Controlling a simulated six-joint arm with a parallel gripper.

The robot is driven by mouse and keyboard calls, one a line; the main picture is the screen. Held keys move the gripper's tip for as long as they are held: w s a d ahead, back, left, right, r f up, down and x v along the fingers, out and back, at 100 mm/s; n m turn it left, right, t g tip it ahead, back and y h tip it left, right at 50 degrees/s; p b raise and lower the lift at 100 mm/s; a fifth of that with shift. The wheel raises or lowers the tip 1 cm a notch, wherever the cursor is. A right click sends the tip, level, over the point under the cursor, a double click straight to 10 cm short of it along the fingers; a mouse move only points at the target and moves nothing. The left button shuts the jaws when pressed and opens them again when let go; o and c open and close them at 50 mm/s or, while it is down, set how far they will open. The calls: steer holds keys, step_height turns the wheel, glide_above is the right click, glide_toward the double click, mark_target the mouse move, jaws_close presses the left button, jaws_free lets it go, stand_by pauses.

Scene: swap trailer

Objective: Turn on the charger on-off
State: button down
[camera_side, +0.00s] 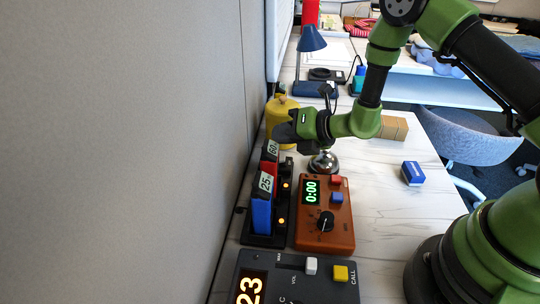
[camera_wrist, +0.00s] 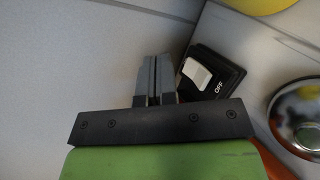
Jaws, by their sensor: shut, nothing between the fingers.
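The charger (camera_side: 265,240) is a black dock by the grey partition in the side view. It holds a blue battery (camera_side: 261,213) reading 25 and a red battery (camera_side: 268,170) reading 60, with orange lights beside them. In the wrist view a black switch box (camera_wrist: 229,73) with a white rocker (camera_wrist: 196,73) and the word OFF sits just right of my fingertips. My gripper (camera_side: 281,133) is above the far end of the charger; in the wrist view its fingers (camera_wrist: 152,72) are together and empty. Whether they touch the switch I cannot tell. The switch is hidden in the side view.
An orange timer (camera_side: 325,228) reading 0:00 stands right of the charger. A silver dome bell (camera_side: 323,163) and a yellow container (camera_side: 281,113) stand near my gripper. A dark control panel (camera_side: 298,280) is in front. The right side of the table holds a blue-and-white block (camera_side: 413,174).

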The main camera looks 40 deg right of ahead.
steer(key=shift+s+d+r, duration=0.15)
steer(key=shift+d+r, duration=0.05)
steer(key=shift+r, duration=0.45)
steer(key=shift+s+d+r, duration=0.15)
steer(key=shift+r, duration=0.45)
steer(key=shift+a+r, duration=0.1)
steer(key=shift+r, duration=0.05)
steer(key=s+a+r+n+g+y, duration=0.3)
steer(key=s+a+r+n, duration=0.15)
steer(key=r+n, duration=0.4)
steer(key=s+a+r+n+g+y, duration=0.35)
steer(key=s+r+n, duration=0.25)
steer(key=r+n, duration=0.3)
steer(key=s+d+r+n+t+h, duration=0.1)
steer(key=s+d+n+h, duration=0.3)
steer(key=s+n, duration=0.3)
steer(key=s+d+r+n+t+h, duration=0.1)
steer(key=s+d+n+h, duration=0.3)
steer(key=n, duration=0.9)
steer(key=s+r+h, duration=0.1)
steer(key=s+h, duration=0.1)
steer(key=s, duration=0.2)
steer(key=shift+d, duration=0.4)
